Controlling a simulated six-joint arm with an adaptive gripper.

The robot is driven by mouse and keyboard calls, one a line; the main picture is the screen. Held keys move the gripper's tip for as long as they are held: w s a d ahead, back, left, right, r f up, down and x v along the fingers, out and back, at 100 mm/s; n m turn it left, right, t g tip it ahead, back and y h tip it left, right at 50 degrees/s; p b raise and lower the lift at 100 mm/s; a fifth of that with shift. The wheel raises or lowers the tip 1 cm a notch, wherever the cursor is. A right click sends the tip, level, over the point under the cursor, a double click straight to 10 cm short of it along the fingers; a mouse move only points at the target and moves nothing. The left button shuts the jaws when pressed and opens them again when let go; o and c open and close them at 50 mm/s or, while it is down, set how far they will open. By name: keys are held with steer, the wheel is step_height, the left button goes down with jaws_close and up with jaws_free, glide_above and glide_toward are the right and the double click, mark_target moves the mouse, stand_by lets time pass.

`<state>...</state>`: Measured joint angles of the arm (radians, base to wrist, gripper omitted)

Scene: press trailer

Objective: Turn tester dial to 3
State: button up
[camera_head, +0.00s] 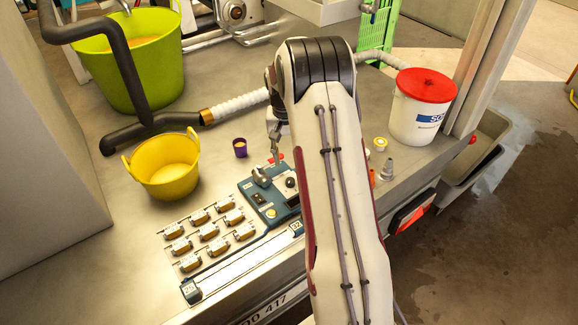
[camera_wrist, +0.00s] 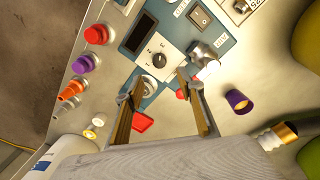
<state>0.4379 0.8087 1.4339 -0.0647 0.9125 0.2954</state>
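The blue tester (camera_head: 255,192) lies on the bench in the head view, and its panel (camera_wrist: 174,82) fills the upper middle of the wrist view. No contact with the dial is visible. In the head view my gripper (camera_head: 275,140) is above the tester's far end, partly hidden by my arm.
A purple cup (camera_head: 240,148) and yellow bucket (camera_head: 166,166) stand left; a red-lidded white bucket (camera_head: 420,108) stands right. Several small brown parts (camera_head: 208,231) lie in front.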

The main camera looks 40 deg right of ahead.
steer(key=shift+a+r, duration=0.1)
steer(key=shift+r, duration=1.4)
steer(key=s+a+r+n+t, duration=0.2)
steer(key=s+a+r, duration=0.5)
steer(key=s, duration=0.3)
steer(key=s+a+r+n+t, duration=0.2)
steer(key=s+a+r+n, duration=0.1)
steer(key=s+a+r, duration=0.5)
steer(key=s+a+r+n+t, duration=0.2)
steer(key=s+a+r, duration=0.5)
steer(key=s+a, duration=0.4)
steer(key=shift+s+a+r+n, duration=0.15)
steer(key=shift+s+r+n, duration=0.3)
steer(key=shift+s, duration=0.55)
stand_by(0.3)
